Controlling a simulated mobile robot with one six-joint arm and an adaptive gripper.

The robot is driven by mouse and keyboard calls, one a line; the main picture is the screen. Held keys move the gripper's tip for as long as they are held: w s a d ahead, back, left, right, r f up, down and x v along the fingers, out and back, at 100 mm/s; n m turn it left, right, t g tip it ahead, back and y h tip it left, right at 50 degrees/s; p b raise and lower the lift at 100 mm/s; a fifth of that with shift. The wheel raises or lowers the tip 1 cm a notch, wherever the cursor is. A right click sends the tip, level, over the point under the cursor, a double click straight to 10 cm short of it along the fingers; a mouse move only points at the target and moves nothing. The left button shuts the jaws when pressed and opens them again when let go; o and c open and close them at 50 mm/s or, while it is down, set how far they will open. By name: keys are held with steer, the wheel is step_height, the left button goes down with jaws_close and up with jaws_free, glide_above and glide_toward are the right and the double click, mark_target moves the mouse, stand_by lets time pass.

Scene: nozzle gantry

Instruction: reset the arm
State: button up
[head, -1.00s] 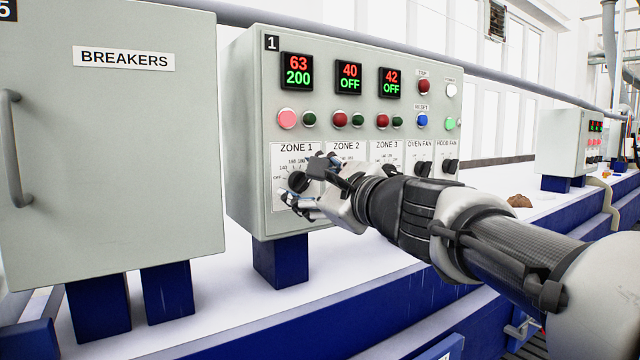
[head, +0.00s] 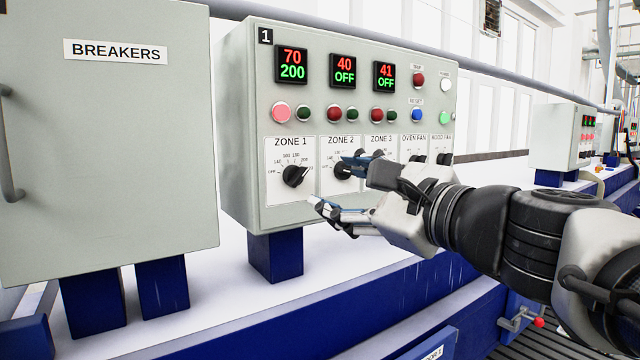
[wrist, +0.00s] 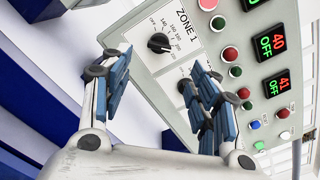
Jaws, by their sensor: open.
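My arm reaches in from the right in the head view. My gripper (head: 335,185) is open and empty in front of the control panel (head: 236,120), over its lower middle. The ZONE 1 knob (head: 295,175) stands clear to the left of the fingers. The ZONE 2 knob (head: 343,170) is just behind the upper finger; I cannot tell whether they touch. In the wrist view, the blue-padded fingers (wrist: 158,95) are spread apart, and the ZONE 1 knob (wrist: 159,43) shows beyond them with nothing held. The ZONE 1 display (head: 292,64) reads 70 over 200; its large button (head: 281,112) glows pink.
A BREAKERS cabinet (head: 120,150) with a handle stands at the left. Displays for the other zones (head: 343,69) read 40 OFF and 41 OFF. A blue rail (head: 390,300) runs below. A second panel (head: 562,137) stands farther right.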

steer(key=shift+s+d, duration=0.15)
steer(key=shift+s, duration=0.1)
steer(key=s+a+f+n+g+h, duration=0.1)
steer(key=s+f+n+g+h, duration=0.15)
steer(key=s+f+n, duration=0.45)
steer(key=s+a+f+n+g+h, duration=0.1)
steer(key=s+f+n+g, duration=0.25)
steer(key=f, duration=0.85)
steer(key=s+d+f+n+g+h, duration=0.2)
steer(key=s+d+f+n, duration=0.3)
steer(key=f, duration=0.3)
steer(key=s+d+f+n+g+h, duration=0.2)
steer(key=s+d+f+n+h, duration=0.2)
steer(key=s+d+f, duration=0.3)
steer(key=shift+s+f+n, duration=0.35)
steer(key=shift+s+f, duration=0.05)
steer(key=shift+f, duration=0.35)
steer(key=shift+a+h, duration=0.15)
steer(key=shift+h, duration=0.1)
